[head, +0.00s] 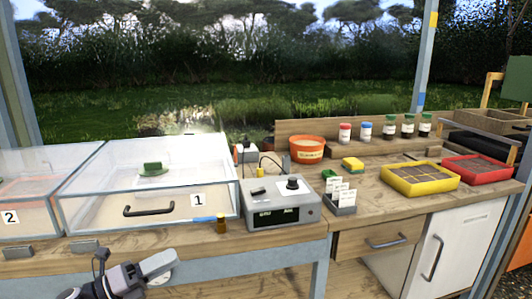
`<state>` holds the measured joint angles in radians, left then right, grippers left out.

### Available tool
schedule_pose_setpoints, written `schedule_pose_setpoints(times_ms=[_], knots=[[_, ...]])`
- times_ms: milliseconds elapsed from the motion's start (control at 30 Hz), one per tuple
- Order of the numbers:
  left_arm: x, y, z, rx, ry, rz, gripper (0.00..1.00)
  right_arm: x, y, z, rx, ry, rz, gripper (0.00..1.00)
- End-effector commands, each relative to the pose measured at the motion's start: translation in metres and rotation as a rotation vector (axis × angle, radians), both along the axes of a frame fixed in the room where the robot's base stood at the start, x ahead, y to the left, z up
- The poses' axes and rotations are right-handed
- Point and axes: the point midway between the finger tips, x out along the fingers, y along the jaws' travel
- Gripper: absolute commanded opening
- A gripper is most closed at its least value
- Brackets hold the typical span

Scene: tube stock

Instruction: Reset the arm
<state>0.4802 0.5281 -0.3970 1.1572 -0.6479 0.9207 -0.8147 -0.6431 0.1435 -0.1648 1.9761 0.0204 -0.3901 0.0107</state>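My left gripper (128,268) is at the bottom left of the head view, in front of the bench's front edge and below the clear box marked 1 (112,205). It is small and seen at an angle, so I cannot tell whether its fingers are open or shut. I see nothing clearly held in it. It looks apart from the box and its dark handle (149,209). My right gripper is not in view.
A grey device with a knob (284,213) stands right of the box. A small brown bottle (221,223) is at the bench's front edge. Yellow (408,187) and red (459,178) trays sit to the right. Bottles line a back shelf. The bench edge (215,250) is close to my gripper.

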Motion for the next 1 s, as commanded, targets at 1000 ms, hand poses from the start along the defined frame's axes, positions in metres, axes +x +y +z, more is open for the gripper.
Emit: schedule_pose_setpoints(times_ms=[1000], knots=[[-0.265, -0.017, -0.183, -1.548, 1.648, 0.895, 0.38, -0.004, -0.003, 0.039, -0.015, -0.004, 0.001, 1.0]])
